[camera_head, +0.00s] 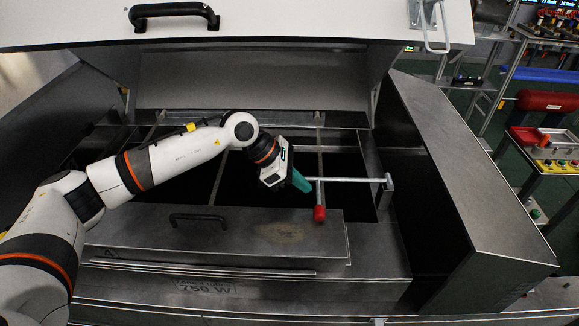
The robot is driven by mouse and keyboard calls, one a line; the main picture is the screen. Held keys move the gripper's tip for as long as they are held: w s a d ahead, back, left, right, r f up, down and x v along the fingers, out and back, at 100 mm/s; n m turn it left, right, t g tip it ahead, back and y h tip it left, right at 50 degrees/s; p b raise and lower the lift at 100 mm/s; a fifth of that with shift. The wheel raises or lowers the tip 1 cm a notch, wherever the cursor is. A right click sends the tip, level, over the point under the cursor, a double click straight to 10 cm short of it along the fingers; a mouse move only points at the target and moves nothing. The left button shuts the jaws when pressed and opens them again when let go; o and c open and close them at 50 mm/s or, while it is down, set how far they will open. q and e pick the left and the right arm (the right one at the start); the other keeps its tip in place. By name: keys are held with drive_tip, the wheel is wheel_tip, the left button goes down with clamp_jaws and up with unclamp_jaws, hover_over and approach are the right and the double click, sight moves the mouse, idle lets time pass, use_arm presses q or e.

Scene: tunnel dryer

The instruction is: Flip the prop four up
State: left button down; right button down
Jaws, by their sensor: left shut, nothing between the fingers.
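The prop is a metal bar (350,180) running across the right part of the dark opening, with a short arm ending in a red knob (320,213) at its left end. It lies low, with the knob over the edge of the front metal panel. My left gripper (303,184) comes in from the left with its teal fingers closed. The fingertips are just left of the prop's short arm, above the red knob. I cannot tell whether they touch it. My right gripper is not in view.
A raised white lid with a black handle (174,11) stands at the back. A front panel with a handle (198,217) lies below the opening. A slanted metal side wall (470,180) bounds the right. Shelves and a red tank (538,101) stand farther right.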

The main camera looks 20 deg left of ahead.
use_arm(q)
drive_tip(key=x, duration=0.3)
drive_tip(key=shift+p, duration=0.3)
drive_tip(key=shift+r, duration=0.1)
wheel_tip(320, 180, up, 10)
drive_tip(key=d+g+y+p, duration=0.1)
drive_tip(key=d+y+p, duration=0.1)
drive_tip(key=y+p, duration=0.1)
drive_tip(key=shift+w+d+y, duration=0.35)
drive_tip(key=shift+w+y, duration=0.05)
drive_tip(key=shift+y, duration=0.4)
